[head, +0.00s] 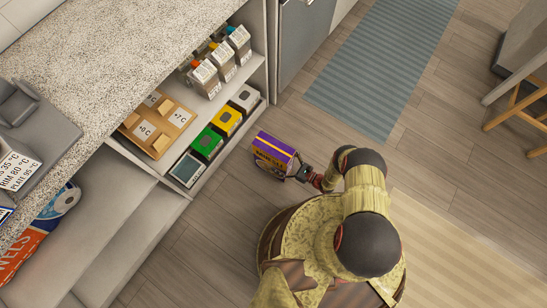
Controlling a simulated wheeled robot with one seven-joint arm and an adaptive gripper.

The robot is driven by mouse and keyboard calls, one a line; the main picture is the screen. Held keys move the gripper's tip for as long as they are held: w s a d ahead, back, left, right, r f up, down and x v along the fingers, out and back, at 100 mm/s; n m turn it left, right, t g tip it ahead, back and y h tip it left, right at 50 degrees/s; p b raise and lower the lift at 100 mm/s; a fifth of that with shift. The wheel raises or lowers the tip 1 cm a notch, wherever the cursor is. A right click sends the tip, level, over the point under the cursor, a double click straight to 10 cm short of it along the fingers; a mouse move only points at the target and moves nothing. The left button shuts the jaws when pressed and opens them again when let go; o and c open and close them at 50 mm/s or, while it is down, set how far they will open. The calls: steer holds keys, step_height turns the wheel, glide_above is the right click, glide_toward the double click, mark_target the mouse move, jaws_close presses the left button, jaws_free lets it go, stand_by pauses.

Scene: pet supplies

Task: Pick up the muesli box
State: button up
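The muesli box (272,150) is purple with a yellow band and printed lettering. It is in the middle of the head view, in front of the open shelves and tilted in the picture. My gripper (301,174) is at the box's lower right end and looks closed on it. The fingertips are small and partly hidden by the box. The box appears to be held above the floor, clear of the shelf.
The lower shelf (187,200) holds green, yellow and grey boxes, with cartons on the shelf above. A speckled counter (110,60) tops the unit. A blue striped rug (385,70) lies behind; a wooden stool (520,105) stands right. Floor between is clear.

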steer(key=shift+x, duration=0.95)
steer(key=shift+d, duration=0.1)
steer(key=c, duration=0.3)
steer(key=c, duration=1.5)
